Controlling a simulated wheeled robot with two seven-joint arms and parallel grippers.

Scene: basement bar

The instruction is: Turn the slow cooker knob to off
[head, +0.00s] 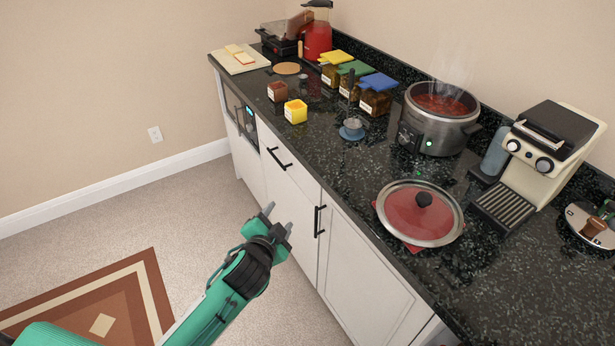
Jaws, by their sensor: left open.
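The slow cooker (437,128) stands on the dark counter, uncovered, with red food inside and steam rising. Its control panel with the knob (405,137) is on its front left side, and a small green light shows there; the knob's setting is too small to read. My left gripper (279,217) is open and empty, in front of the white cabinet doors, below the counter top and well short of the cooker. My right gripper is not in view.
A coffee machine (543,150) stands right of the cooker. The counter's front edge and cabinet handles (319,221) are near my gripper.

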